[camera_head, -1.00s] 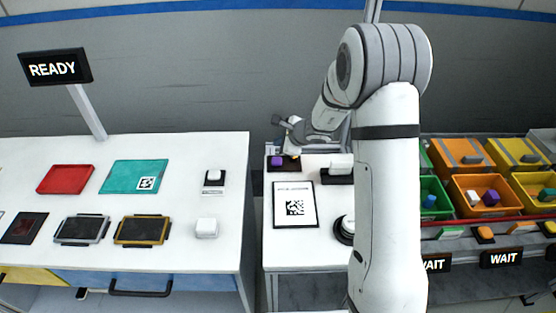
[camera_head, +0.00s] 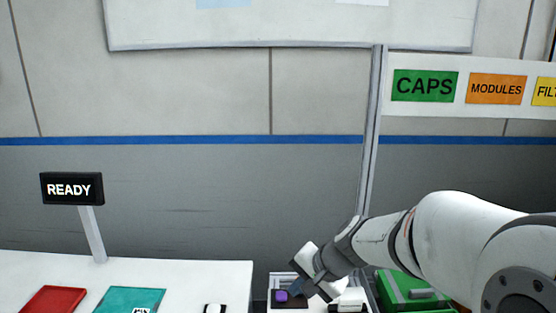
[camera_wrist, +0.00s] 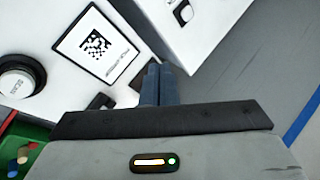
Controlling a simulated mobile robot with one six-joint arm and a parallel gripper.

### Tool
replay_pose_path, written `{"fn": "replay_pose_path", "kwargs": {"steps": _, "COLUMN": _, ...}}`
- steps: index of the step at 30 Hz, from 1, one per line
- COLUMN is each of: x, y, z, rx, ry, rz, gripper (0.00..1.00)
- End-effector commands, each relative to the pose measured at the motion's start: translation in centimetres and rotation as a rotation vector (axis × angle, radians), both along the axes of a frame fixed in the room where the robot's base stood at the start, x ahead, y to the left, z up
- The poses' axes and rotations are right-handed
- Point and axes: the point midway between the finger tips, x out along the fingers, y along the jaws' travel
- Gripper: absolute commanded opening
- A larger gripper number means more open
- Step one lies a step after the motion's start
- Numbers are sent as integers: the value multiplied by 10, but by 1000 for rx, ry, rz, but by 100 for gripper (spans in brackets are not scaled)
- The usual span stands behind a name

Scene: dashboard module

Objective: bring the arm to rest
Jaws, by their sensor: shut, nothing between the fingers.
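My gripper (camera_wrist: 157,72) shows in the wrist view with its two blue-grey fingers pressed together and nothing between them. It is in the air above a white table (camera_wrist: 65,95), and its fingertips touch nothing that I can make out. In the head view my white arm comes in from the lower right and reaches left, with its wrist end low in the middle, over the back of the narrow table. The exact fingertips are hard to make out there.
A purple block on a dark pad (camera_head: 290,299) is close beside the wrist end in the head view. A green bin (camera_head: 408,291) lies behind the forearm. A READY sign (camera_head: 72,189) stands left.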

Motion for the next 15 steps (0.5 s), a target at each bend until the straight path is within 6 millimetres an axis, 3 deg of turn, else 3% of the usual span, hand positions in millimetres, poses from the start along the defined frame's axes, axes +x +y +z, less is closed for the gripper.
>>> {"fn": "replay_pose_path", "kwargs": {"steps": 3, "x": -49, "y": -22, "z": 14, "rx": -155, "ry": -47, "rz": 147, "gripper": 0}}
{"fn": "replay_pose_path", "kwargs": {"steps": 9, "x": -119, "y": -66, "z": 21, "rx": -428, "ry": -84, "rz": 343, "gripper": 0}}
{"fn": "replay_pose_path", "kwargs": {"steps": 15, "x": -157, "y": -99, "z": 23, "rx": -611, "ry": -89, "rz": 440, "gripper": 0}}
